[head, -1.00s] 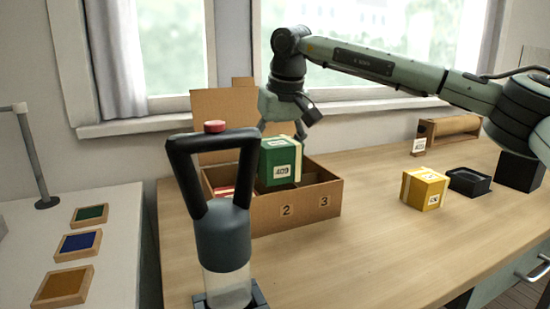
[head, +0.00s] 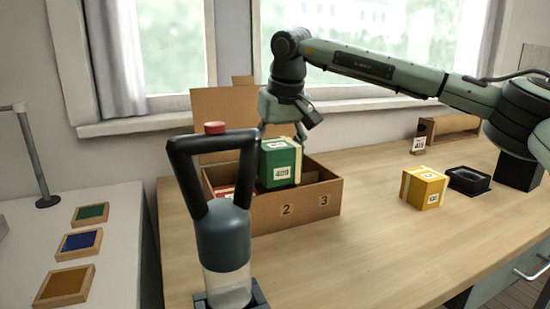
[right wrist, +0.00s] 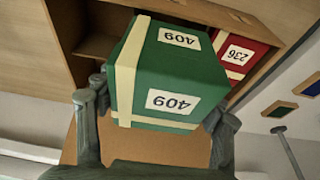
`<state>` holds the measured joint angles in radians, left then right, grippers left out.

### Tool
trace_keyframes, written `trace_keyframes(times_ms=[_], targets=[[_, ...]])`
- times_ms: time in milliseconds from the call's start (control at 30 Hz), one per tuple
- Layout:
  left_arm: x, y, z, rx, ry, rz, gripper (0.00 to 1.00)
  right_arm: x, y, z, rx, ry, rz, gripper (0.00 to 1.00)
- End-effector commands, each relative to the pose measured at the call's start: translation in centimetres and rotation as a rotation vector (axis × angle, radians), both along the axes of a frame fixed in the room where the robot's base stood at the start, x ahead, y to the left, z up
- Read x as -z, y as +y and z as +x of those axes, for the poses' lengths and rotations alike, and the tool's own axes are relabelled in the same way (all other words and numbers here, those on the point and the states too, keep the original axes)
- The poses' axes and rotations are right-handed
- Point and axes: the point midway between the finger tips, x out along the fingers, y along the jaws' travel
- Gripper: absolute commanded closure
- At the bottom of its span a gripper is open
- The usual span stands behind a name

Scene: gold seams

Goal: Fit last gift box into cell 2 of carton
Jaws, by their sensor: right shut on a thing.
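The green gift box (head: 270,175) has cream ribbon and labels reading 409. My right gripper (head: 283,138) is shut on it from above; the fingers flank it in the right wrist view (right wrist: 155,115). The box looks nearly upright over the middle of the open carton (head: 262,212), behind the number 2 on its front wall. Its bottom is just above that wall in the picture; I cannot tell whether it is inside the cell. A red box (right wrist: 238,60), labelled 236, sits in the cell beside it. The cell behind number 3 looks empty. My left gripper is not in view.
A yellow box (head: 421,190) stands on the table right of the carton, near a black tray (head: 468,180). A dark-handled tool (head: 222,238) with a red cap stands in front of the carton's left side. Coloured tiles (head: 78,241) lie on the white side table.

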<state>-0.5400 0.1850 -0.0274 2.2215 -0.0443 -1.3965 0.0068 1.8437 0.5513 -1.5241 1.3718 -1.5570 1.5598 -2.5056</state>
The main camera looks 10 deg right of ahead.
Motion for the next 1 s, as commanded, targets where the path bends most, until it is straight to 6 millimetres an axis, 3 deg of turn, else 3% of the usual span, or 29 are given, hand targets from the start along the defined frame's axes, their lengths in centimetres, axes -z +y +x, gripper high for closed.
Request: trace_keyframes(times_ms=[1000], targets=[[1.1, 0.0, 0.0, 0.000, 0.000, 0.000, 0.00, 2.5, 0.0, 0.0, 0.000, -0.002, 0.001, 0.70]])
